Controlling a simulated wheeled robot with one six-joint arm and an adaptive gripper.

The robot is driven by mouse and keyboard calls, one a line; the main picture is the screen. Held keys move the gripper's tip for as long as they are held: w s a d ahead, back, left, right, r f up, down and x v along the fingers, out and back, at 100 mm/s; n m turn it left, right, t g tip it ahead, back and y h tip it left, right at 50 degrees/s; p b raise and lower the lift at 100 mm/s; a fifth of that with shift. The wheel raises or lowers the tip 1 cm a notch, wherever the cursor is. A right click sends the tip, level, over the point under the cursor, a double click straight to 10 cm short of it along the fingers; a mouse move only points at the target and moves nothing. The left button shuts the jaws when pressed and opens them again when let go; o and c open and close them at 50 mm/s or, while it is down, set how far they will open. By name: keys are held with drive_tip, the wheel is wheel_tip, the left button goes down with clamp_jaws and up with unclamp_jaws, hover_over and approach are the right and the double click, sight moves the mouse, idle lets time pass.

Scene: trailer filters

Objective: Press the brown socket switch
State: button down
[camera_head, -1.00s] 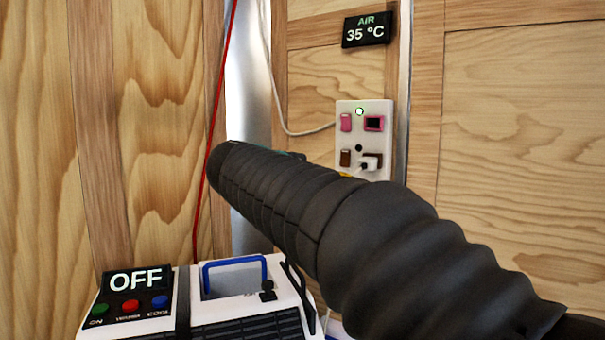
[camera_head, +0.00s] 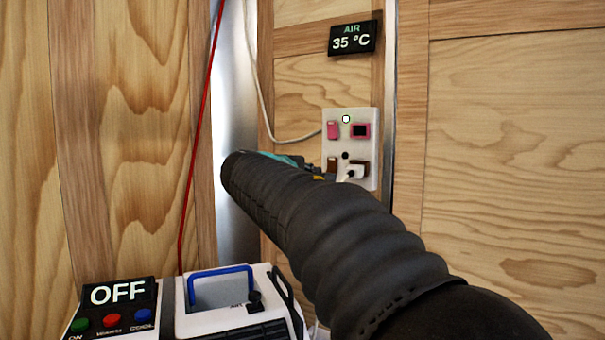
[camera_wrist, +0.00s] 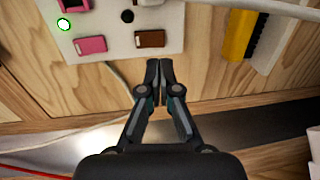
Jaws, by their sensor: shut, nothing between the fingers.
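The brown switch (camera_head: 331,165) is at the lower left of the white socket panel (camera_head: 370,152), beside a brown socket with a white plug in it. In the wrist view the brown switch (camera_wrist: 150,39) shows whole near the top middle. My gripper (camera_wrist: 158,66) is shut and empty, its tips just below the switch in that picture. A gap shows between tips and switch; how far off the panel they are I cannot tell. In the head view my dark sleeved arm hides most of the gripper.
A pink switch (camera_wrist: 90,44) sits beside the brown one. A yellow-and-black item (camera_wrist: 240,36) lies right of the panel in the wrist view. A white unit showing OFF (camera_head: 118,293) stands at lower left. A red cord (camera_head: 194,150) hangs at left.

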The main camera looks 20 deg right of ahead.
drive_tip(key=x, duration=0.7)
drive_tip(key=shift+w+d, duration=0.1)
drive_tip(key=shift+w+d+f, duration=0.15)
drive_tip(key=shift+f, duration=0.1)
drive_tip(key=b, duration=0.3)
approach(331, 172)
drive_tip(key=s+a+f, duration=0.3)
drive_tip(key=s+a, duration=0.1)
drive_tip(key=a, duration=0.1)
idle(0.6)
